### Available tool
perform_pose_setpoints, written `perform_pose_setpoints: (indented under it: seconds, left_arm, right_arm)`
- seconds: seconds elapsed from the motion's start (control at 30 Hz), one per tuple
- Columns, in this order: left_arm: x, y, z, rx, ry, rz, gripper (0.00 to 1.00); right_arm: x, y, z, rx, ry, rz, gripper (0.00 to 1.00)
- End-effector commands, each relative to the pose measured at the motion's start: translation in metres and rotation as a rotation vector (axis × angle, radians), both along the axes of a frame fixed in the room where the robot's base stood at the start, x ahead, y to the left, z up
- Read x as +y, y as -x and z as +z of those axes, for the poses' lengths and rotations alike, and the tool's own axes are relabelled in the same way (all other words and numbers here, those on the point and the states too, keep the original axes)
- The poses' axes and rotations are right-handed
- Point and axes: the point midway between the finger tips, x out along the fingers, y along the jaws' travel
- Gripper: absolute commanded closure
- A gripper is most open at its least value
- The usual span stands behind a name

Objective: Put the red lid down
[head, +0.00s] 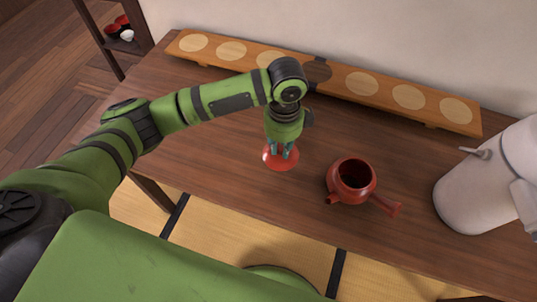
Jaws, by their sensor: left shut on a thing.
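The red lid (271,163) is a small round disc near the middle of the dark wooden table. My left gripper (281,154) points down over it and is shut on it, with the fingers at the lid's centre. I cannot tell whether the lid touches the tabletop or hangs just above it. A red teapot (334,184) with a side handle stands open to the right of the lid, its dark inside showing. My right gripper is out of view.
A long wooden board (384,101) with pale round spots and one dark spot runs along the back of the table (222,121). A white rounded appliance (463,197) stands at the right. Free tabletop lies left of the lid. A shelf with red bowls (113,29) stands far left.

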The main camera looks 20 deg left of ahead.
Motion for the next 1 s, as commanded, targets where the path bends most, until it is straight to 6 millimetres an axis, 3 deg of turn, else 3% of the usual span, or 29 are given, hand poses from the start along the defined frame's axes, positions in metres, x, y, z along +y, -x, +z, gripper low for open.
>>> perform_pose_setpoints:
  seconds: [0.1,0.23,0.53,0.97,1.0]
  left_arm:
    - [0.018,0.007,-0.01,0.002,0.0,0.001,1.0]
    - [0.027,0.01,-0.017,0.0,0.0,-0.001,1.0]
    - [0.027,0.01,-0.053,0.0,0.001,-0.002,1.0]
    - [0.027,0.01,-0.061,-0.001,0.0,-0.002,1.0]
    - [0.027,0.01,-0.061,-0.001,0.0,-0.002,0.69]
  right_arm:
    - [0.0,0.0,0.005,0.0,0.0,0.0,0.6]
    - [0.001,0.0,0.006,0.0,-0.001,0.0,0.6]
    - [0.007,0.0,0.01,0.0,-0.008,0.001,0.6]
    - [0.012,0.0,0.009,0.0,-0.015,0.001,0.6]
    - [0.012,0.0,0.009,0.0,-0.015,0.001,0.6]
